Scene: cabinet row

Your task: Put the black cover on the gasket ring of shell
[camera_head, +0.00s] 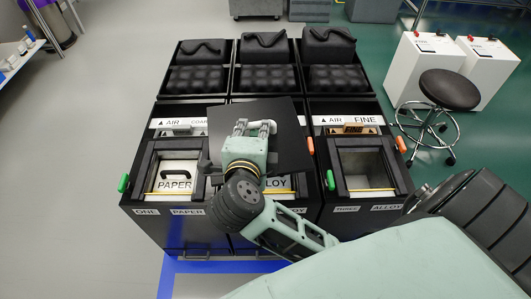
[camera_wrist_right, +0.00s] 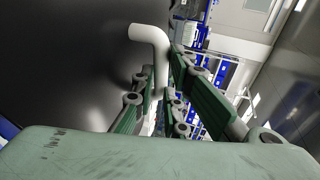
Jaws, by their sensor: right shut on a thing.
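The black cover (camera_head: 290,130) is a flat dark plate raised over the middle cabinet and hiding much of its top. My right gripper (camera_head: 255,130) is shut on the cover's pale bent handle. In the right wrist view the handle (camera_wrist_right: 150,36) stands out from the dark cover (camera_wrist_right: 65,60), between the green fingers (camera_wrist_right: 165,95). Each cabinet shell has a framed opening. The right one (camera_head: 401,180) is uncovered and shows a grey inside. The left one (camera_head: 146,185) shows a panel marked PAPER with a black handle. The middle opening is mostly hidden.
Black padded panels (camera_head: 265,78) line the back of the cabinets. A black stool (camera_head: 449,90) and white boxes (camera_head: 424,65) stand at the right.

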